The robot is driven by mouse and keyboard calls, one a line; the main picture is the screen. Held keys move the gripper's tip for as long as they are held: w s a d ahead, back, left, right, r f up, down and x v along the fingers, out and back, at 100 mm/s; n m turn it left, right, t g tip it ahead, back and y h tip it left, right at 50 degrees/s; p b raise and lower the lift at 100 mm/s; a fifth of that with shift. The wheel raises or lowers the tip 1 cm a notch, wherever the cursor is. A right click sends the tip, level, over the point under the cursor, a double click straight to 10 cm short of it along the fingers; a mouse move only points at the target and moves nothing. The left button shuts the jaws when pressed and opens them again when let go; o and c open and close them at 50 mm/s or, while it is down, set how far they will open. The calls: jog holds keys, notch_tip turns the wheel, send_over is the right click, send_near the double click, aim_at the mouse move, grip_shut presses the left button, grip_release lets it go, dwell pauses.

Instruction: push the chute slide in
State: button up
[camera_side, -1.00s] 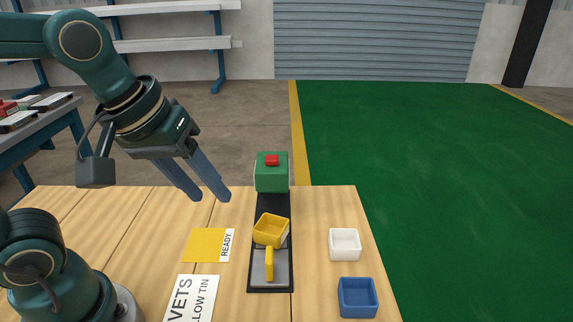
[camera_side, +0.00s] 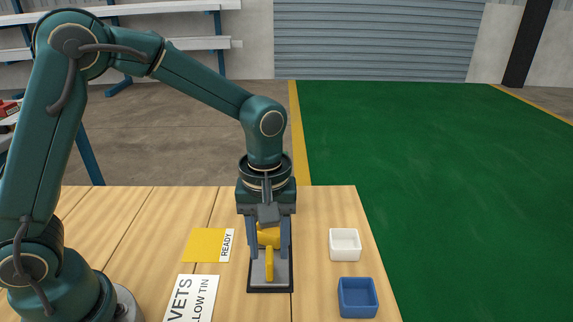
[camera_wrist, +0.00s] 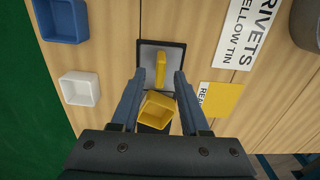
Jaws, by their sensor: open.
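The chute slide shows as a grey plate (camera_side: 257,272) with an upright yellow handle (camera_side: 269,264) at the near end of a black track; the handle also shows in the wrist view (camera_wrist: 160,70). A yellow square tin (camera_wrist: 156,108) sits on the track just behind the plate, partly hidden by my gripper in the side view. My gripper (camera_side: 268,257) points down over the track, open and empty. In the wrist view its fingers (camera_wrist: 160,75) lie on either side of the tin and handle, apart from both; their exact height is unclear.
A white tin (camera_side: 345,244) and a blue tin (camera_side: 358,297) stand to the right of the track. A yellow pad marked READY (camera_side: 204,245) and a rivets sign (camera_side: 191,298) lie left. The green box with the red top is hidden behind my arm.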

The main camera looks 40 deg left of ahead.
jog(key=shift+f, duration=1.4)
grip_shut()
dwell(0.4)
